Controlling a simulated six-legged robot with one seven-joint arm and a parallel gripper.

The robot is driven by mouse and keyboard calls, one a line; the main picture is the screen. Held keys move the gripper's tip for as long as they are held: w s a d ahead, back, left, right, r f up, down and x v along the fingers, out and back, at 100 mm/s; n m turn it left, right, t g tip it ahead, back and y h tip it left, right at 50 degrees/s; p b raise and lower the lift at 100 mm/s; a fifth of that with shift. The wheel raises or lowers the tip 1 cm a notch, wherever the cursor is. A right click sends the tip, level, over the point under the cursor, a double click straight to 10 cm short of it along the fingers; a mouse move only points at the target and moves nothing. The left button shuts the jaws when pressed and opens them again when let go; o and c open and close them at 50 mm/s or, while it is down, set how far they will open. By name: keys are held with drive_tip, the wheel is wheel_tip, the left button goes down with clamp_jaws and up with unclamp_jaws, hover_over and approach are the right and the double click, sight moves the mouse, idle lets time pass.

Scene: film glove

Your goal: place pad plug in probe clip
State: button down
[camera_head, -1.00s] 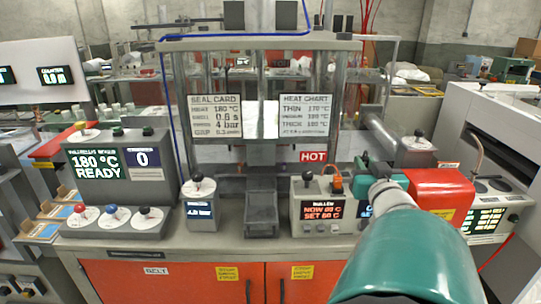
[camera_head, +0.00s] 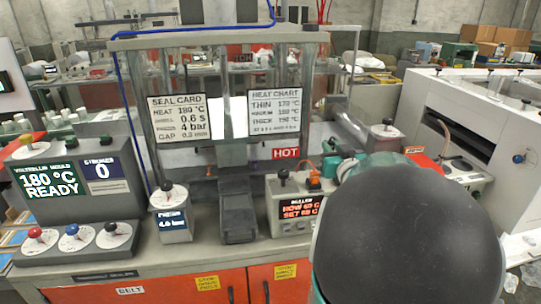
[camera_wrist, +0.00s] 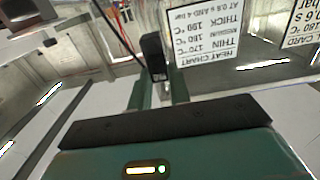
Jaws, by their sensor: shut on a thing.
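My gripper (camera_wrist: 160,92) shows in the wrist view with its two teal fingers shut on a small dark block (camera_wrist: 152,50), apparently the pad plug. In the head view my dark, rounded arm link fills the lower right, and the teal gripper end (camera_head: 338,165) shows beyond it. The held block cannot be made out there. A small orange fitting (camera_head: 313,181) stands on top of the heater control box (camera_head: 296,209), just left of the gripper end. I cannot tell whether it is the probe clip. No other clip is clear in either view.
A HOT sign (camera_head: 286,153) hangs near the gripper. A pressure box (camera_head: 171,214) and mould console (camera_head: 75,190) stand left. A white machine (camera_head: 470,125) stands right.

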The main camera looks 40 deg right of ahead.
drive_tip(key=w+d+f, duration=0.1)
drive_tip(key=f, duration=0.1)
drive_tip(key=w+d+f, duration=0.3)
drive_tip(key=f, duration=0.1)
drive_tip(key=shift+w+d, duration=0.3)
drive_tip(key=shift+w, duration=0.1)
drive_tip(key=shift+w+d+f, duration=0.35)
drive_tip(key=shift+w+f, duration=0.15)
drive_tip(key=shift+f, duration=1.65)
drive_tip(key=shift+f, duration=0.15)
drive_tip(key=c, duration=1.6)
unclamp_jaws()
